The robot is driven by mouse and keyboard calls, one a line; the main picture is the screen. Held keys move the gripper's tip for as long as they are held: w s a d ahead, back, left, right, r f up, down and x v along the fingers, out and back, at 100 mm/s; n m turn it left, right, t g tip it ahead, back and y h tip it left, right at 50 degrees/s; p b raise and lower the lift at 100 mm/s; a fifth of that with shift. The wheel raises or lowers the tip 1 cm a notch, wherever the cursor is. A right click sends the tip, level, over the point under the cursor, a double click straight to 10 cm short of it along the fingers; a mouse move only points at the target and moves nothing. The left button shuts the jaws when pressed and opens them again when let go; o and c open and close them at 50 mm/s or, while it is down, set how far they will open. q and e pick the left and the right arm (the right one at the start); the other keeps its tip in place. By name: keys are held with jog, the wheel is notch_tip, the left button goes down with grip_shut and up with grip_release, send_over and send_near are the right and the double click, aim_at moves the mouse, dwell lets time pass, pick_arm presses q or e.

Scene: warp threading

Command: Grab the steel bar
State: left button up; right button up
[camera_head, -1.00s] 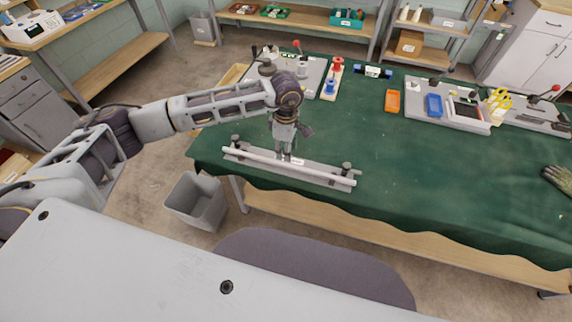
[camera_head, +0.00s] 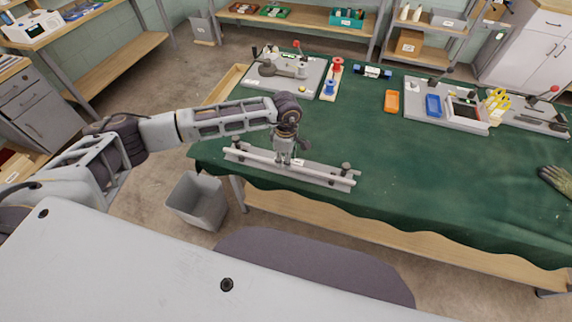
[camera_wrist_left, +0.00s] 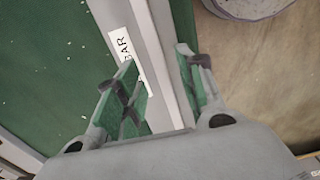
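The steel bar (camera_head: 325,176) is a long pale rod lying along the front of a grey holder plate (camera_head: 312,168) with posts at both ends, at the front left edge of the green table. It also shows in the left wrist view (camera_wrist_left: 158,65), beside a white label reading "BAR". My left gripper (camera_head: 283,160) points down at the middle of the bar. In the left wrist view, its two green-padded fingers (camera_wrist_left: 160,90) stand apart, one on each side of the bar, with gaps visible. My right gripper is not in view.
The green table (camera_head: 430,190) has clear room right of the holder. Behind stand a grey lever fixture (camera_head: 285,75), an orange tray (camera_head: 392,101) and a board with a blue tray (camera_head: 433,105). A glove (camera_head: 557,180) lies far right. A grey bin (camera_head: 198,203) stands below.

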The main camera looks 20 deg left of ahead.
pick_arm(q)
jog(key=shift+f, duration=1.1)
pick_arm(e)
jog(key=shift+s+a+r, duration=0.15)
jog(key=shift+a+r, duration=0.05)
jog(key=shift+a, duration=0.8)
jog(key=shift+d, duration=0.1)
pick_arm(q)
jog(key=shift+c, duration=0.2)
grip_shut()
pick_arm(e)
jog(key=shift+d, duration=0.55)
pick_arm(q)
jog(key=shift+w, duration=0.1)
